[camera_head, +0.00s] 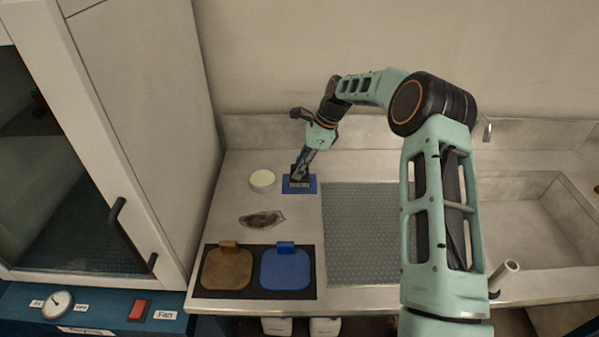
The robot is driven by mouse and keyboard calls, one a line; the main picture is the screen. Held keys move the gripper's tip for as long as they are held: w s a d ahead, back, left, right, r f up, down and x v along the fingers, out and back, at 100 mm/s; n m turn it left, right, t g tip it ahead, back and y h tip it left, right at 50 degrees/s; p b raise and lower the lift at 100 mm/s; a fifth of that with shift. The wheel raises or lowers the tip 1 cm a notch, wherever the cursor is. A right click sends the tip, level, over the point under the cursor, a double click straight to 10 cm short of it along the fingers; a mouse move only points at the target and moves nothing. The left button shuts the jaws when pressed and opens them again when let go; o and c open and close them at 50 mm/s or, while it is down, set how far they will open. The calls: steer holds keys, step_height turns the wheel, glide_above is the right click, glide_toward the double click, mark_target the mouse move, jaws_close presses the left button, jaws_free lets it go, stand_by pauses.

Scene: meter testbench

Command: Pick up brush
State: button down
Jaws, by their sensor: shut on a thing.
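A small dark brush (299,183) with a pale bristle edge is at the blue mat (312,187) near the back of the counter. My gripper (300,174) points down from above and is shut on the brush. The gripper covers the brush's upper part. I cannot tell whether the brush touches the mat or is just above it.
A round white-rimmed dish (262,181) stands just left of the mat. Brown (227,270) and blue (287,270) lidded squares sit at the front edge. A grey textured mat (362,240) and a sink (545,225) lie right.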

steer(key=shift+r, duration=0.15)
steer(key=shift+r, duration=0.25)
step_height(320, 180, up, 2)
steer(key=shift+w+r+b, duration=0.1)
steer(key=shift+b, duration=0.45)
steer(key=s+d+r+b, duration=0.1)
steer(key=s+d+r, duration=0.1)
steer(key=d+r, duration=0.3)
steer(key=s+d+r+b, duration=0.1)
steer(key=s+d+r, duration=0.2)
steer(key=d+r, duration=0.2)
steer(key=d, duration=0.3)
steer(key=shift+s, duration=0.25)
steer(key=c, duration=2.5)
jaws_free()
jaws_close()
